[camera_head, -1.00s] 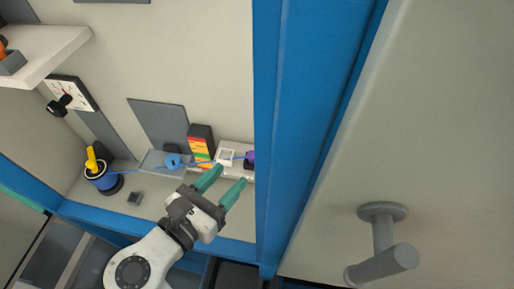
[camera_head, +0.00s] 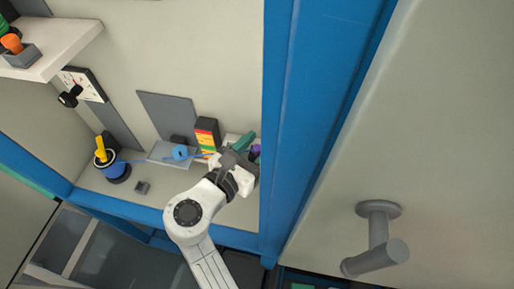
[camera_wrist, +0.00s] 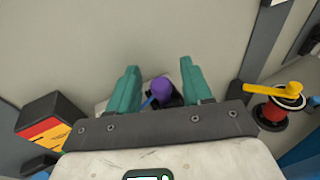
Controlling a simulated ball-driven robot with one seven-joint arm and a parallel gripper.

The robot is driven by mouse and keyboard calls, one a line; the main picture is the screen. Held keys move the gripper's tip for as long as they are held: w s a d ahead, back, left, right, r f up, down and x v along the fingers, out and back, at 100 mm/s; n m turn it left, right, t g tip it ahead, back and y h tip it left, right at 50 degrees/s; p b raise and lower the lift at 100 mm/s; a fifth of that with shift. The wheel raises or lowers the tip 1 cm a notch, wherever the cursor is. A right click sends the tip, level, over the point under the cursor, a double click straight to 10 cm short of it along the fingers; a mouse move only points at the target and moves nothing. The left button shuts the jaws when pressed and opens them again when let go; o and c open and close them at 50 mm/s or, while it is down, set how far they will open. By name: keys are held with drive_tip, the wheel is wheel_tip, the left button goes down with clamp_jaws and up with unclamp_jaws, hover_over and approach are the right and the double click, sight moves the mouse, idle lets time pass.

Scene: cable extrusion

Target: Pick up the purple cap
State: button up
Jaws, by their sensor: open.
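The purple cap (camera_wrist: 161,90) shows in the wrist view between the two green fingers of my gripper (camera_wrist: 157,82), above a dark base. A blue cable (camera_wrist: 148,102) runs up to it from the lower left. My gripper is open, with one finger on each side of the cap and gaps to both. Whether the cap lies fully between the fingertips in depth I cannot tell. In the head view the cap (camera_head: 256,150) is a small purple patch beside the blue post, partly hidden by my gripper (camera_head: 248,146).
A blue post (camera_head: 297,120) stands just right of my gripper. A box with red, yellow and green bands (camera_head: 206,134) is close on the left. A blue spool with a yellow handle (camera_head: 112,165) stands farther left. In the wrist view, a red spool with a yellow crank (camera_wrist: 275,107) is at right.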

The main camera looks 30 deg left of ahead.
sight(257, 147)
clamp_jaws()
idle(0.3)
wheel_tip(257, 147, up, 10)
idle(0.5)
